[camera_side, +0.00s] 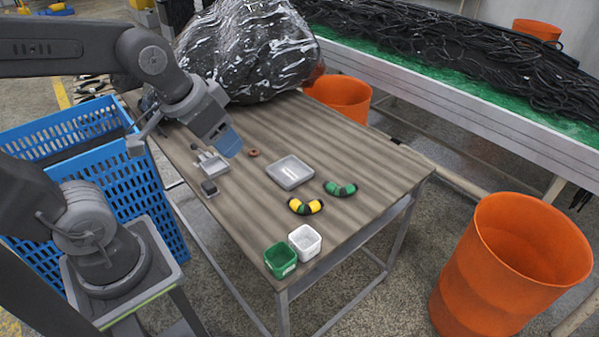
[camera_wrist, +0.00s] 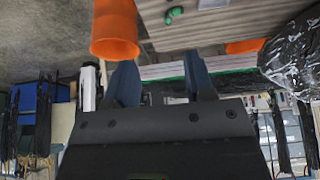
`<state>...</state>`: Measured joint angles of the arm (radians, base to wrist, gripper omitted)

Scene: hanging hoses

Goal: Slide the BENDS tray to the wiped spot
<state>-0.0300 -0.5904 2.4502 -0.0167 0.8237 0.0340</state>
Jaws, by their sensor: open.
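A green square tray (camera_side: 281,259) with a pale label stands at the table's front corner; the label is too small to read. A white square tray (camera_side: 305,242) stands right beside it. A shallow grey tray (camera_side: 290,172) lies mid-table with a pale mark inside. I cannot tell which one is the BENDS tray, nor pick out a wiped spot. My gripper (camera_side: 230,145) is above the table's left part, left of the grey tray, apart from all trays. In the wrist view my gripper (camera_wrist: 160,78) has its blue fingers spread, with nothing between them.
A green-and-black bend (camera_side: 341,189) and a yellow-and-black bend (camera_side: 306,206) lie on the table (camera_side: 370,165). A brown ring (camera_side: 254,153) and a metal fixture (camera_side: 211,164) are near my gripper. A black plastic-wrapped heap (camera_side: 245,50) fills the back. An orange bin (camera_side: 510,260) stands right.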

